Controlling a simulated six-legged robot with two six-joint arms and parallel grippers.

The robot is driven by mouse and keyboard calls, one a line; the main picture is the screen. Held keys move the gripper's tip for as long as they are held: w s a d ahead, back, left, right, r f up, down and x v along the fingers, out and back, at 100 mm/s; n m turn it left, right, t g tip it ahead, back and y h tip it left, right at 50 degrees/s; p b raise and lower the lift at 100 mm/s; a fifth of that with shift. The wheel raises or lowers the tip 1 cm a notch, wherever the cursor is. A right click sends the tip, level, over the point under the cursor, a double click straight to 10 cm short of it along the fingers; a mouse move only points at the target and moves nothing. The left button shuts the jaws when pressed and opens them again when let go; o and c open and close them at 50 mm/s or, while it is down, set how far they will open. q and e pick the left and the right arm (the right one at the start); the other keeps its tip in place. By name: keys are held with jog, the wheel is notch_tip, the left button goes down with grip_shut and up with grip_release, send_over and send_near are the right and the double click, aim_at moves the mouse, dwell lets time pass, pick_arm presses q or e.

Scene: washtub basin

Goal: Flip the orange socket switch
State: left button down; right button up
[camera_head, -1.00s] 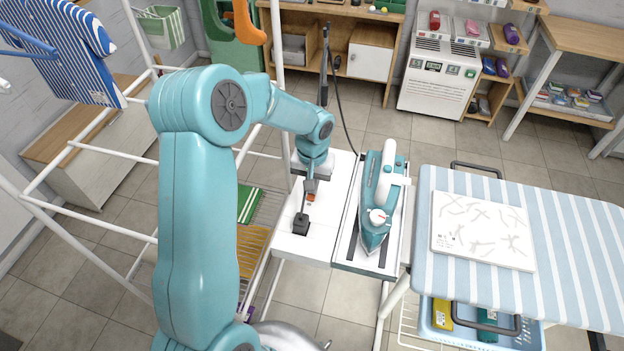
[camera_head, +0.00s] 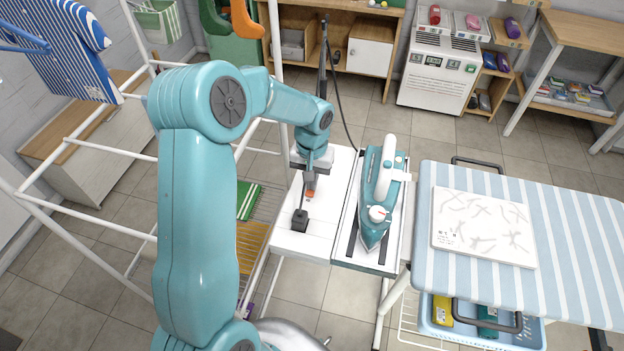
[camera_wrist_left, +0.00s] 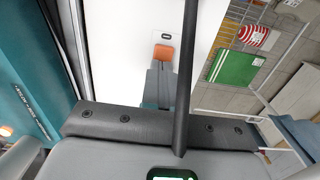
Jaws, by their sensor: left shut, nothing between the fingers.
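The orange switch (camera_head: 310,194) sits on a white board (camera_head: 292,240) beside the iron. It also shows in the left wrist view (camera_wrist_left: 163,52) as a small orange rocker on a white surface. My left gripper (camera_head: 310,186) is shut and empty, pointing down at the switch. In the left wrist view its fingertips (camera_wrist_left: 159,70) lie just short of the switch and overlap its near edge in the picture. I cannot tell whether they touch it. A black plug (camera_head: 300,221) stands on the board in front of the switch. My right gripper is not in view.
A teal and white iron (camera_head: 380,195) rests on its stand just right of the board. A dark cord (camera_wrist_left: 184,80) crosses close beside the fingers in the wrist view. The striped ironing board (camera_head: 560,240) is at the right, a white drying rack (camera_head: 90,145) at the left.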

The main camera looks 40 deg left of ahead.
pick_arm(q)
notch_tip(320, 180, up, 4)
jog(key=p, duration=0.3)
jog(key=shift+r, duration=0.15)
notch_tip(320, 180, up, 10)
jog(key=b, duration=0.1)
jog(key=shift+w+b, duration=0.25)
jog(key=shift+b, duration=0.05)
jog(key=shift+a+f, duration=0.15)
jog(key=shift+f, duration=0.05)
